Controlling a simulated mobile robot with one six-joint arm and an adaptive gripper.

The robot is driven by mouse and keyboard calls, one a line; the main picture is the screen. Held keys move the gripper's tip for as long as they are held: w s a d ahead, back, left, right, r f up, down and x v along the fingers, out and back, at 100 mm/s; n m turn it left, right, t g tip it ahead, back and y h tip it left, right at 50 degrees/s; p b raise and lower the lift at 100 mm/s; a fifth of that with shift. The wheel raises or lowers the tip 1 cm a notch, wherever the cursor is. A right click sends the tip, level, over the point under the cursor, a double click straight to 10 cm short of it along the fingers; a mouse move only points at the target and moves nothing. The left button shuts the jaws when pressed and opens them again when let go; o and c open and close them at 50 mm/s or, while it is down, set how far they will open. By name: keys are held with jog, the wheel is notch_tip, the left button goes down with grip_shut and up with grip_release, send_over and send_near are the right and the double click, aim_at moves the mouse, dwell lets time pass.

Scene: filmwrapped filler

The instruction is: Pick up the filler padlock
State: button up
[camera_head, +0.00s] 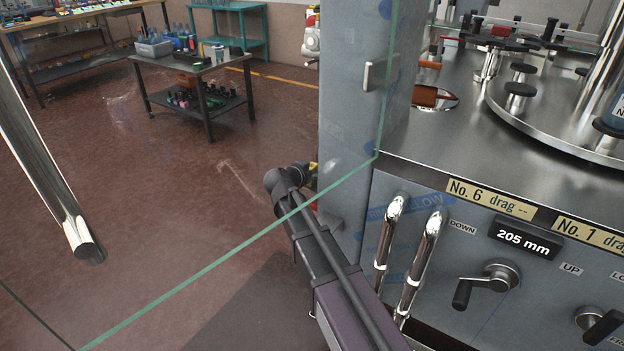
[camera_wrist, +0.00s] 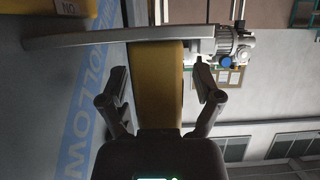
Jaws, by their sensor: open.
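My gripper (camera_wrist: 160,92) is open in the wrist view, with one finger on each side of a yellow block-like thing (camera_wrist: 157,65). A grey metal bar (camera_wrist: 95,37) crosses its upper end. The yellow thing may be the padlock, but I cannot tell for sure, nor whether the fingers touch it. In the head view a small yellow part (camera_head: 313,167) shows by my wrist at the grey cabinet column (camera_head: 345,140). My gripper's fingers are hidden there.
The filler machine's steel top (camera_head: 430,150) and front panel with cranks (camera_head: 495,280) stand at the right. Two upright steel handles (camera_head: 410,265) are close to my arm. A glass pane edge (camera_head: 230,255) crosses the view. A low workbench (camera_head: 200,68) stands on open floor behind.

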jog(key=shift+w+d, duration=0.1)
dwell(0.5)
grip_shut()
